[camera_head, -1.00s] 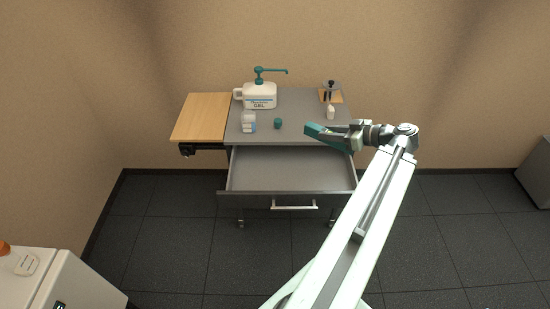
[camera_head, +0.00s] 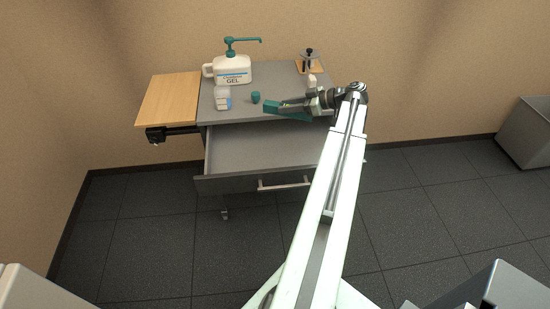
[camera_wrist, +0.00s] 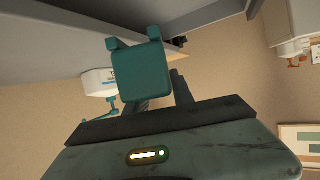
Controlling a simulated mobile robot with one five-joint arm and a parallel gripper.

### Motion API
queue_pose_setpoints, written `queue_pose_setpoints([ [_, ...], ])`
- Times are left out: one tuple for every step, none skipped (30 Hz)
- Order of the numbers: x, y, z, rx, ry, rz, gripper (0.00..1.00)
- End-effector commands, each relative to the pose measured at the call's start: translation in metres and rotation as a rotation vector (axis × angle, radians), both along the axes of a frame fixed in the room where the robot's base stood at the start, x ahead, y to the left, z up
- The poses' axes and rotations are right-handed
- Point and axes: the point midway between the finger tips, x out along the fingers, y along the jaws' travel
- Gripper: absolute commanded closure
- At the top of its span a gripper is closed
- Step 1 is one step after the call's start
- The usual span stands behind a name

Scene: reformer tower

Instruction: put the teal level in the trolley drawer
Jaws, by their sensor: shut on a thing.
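The teal level (camera_head: 285,107) is held in my gripper (camera_head: 306,106), which is shut on it. The level points left, above the right part of the trolley's grey top or the drawer's back edge; I cannot tell its exact height. In the wrist view a teal block (camera_wrist: 140,70), seen end-on, appears to be the level. The trolley drawer (camera_head: 240,183) is pulled open toward me, and its visible interior is empty. My arm covers the drawer's right side.
On the trolley top (camera_head: 240,111) stand a gel pump bottle (camera_head: 232,70), a small white jar (camera_head: 222,101), a teal cap-like piece (camera_head: 255,97) and a clamp stand (camera_head: 309,62). A wooden side shelf (camera_head: 168,100) is at left. A grey bin (camera_head: 527,135) stands at far right.

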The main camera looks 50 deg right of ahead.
Motion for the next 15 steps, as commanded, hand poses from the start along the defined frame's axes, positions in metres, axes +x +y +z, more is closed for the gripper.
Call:
queue_pose_setpoints([
  [0.009, -0.005, -0.019, 0.0, -0.001, 0.015, 1.0],
  [0.012, -0.005, -0.021, 0.001, -0.001, 0.022, 1.0],
  [0.015, -0.005, -0.023, 0.001, -0.001, 0.029, 1.0],
  [0.017, -0.005, -0.023, 0.001, -0.001, 0.032, 1.0],
  [0.017, -0.005, -0.023, 0.001, -0.001, 0.035, 1.0],
  [0.018, -0.004, -0.022, 0.0, -0.001, 0.036, 1.0],
  [0.018, -0.004, -0.021, 0.0, -0.001, 0.036, 1.0],
  [0.018, -0.004, -0.021, 0.0, -0.001, 0.036, 1.0],
  [0.017, -0.004, -0.023, 0.0, -0.001, 0.036, 1.0],
  [0.017, -0.004, -0.026, 0.0, -0.001, 0.036, 1.0],
  [0.017, -0.004, -0.03, 0.001, -0.001, 0.035, 1.0],
  [0.017, -0.004, -0.037, 0.001, -0.001, 0.035, 1.0],
  [0.017, -0.004, -0.043, 0.001, -0.001, 0.035, 1.0],
  [0.017, -0.004, -0.05, 0.001, -0.001, 0.035, 1.0],
  [0.017, -0.003, -0.061, 0.001, -0.001, 0.035, 1.0],
])
